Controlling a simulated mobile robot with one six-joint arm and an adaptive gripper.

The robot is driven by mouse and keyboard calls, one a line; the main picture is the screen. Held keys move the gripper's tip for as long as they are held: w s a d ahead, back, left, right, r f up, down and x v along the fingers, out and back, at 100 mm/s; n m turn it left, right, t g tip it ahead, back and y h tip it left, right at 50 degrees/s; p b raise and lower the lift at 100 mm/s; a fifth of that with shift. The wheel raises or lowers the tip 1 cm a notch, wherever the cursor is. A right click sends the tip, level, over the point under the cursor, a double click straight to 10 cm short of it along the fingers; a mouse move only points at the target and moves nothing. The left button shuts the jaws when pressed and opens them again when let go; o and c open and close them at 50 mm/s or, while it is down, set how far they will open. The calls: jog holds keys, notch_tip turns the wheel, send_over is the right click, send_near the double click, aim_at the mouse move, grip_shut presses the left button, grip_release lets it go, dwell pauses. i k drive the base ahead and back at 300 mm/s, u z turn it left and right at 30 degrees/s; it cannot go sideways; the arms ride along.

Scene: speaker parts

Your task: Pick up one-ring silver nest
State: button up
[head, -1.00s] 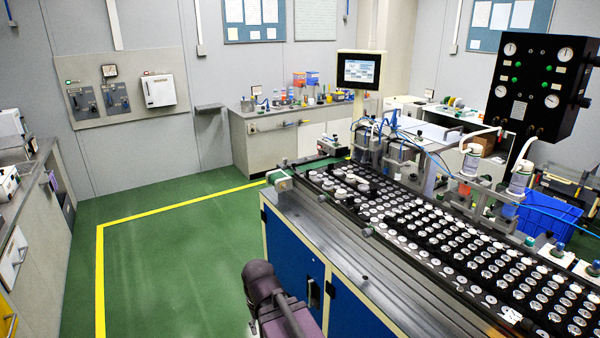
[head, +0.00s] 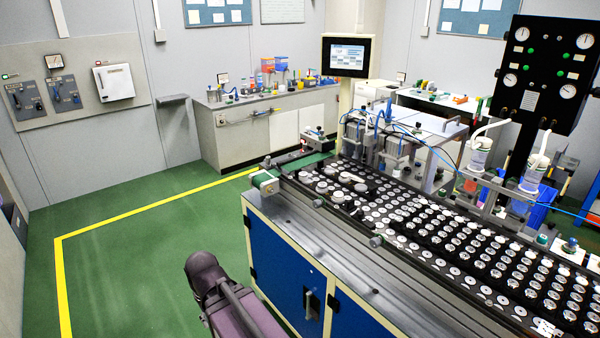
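Many small round silver and white speaker parts (head: 455,225) stand in rows on the black tray bed (head: 392,236) of the long machine. A few larger pale round parts (head: 338,197) sit at its far left end. I cannot tell at this size which part is the one-ring silver nest. Part of my arm shows at the bottom, left of the machine's blue cabinet. My gripper is not in view.
The machine's blue cabinet (head: 272,262) and grey front ledge (head: 335,255) stand close to my arm. A monitor (head: 346,56) and a black gauge panel (head: 545,82) rise behind. A side bench (head: 255,125) stands at the back wall. The green floor (head: 130,240) at left is clear.

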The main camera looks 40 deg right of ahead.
aim_at(302, 175)
jog(key=z, duration=0.2)
jog(key=i, duration=0.8)
jog(key=z, duration=0.5)
jog(key=i, duration=0.55)
jog(key=z, duration=0.4)
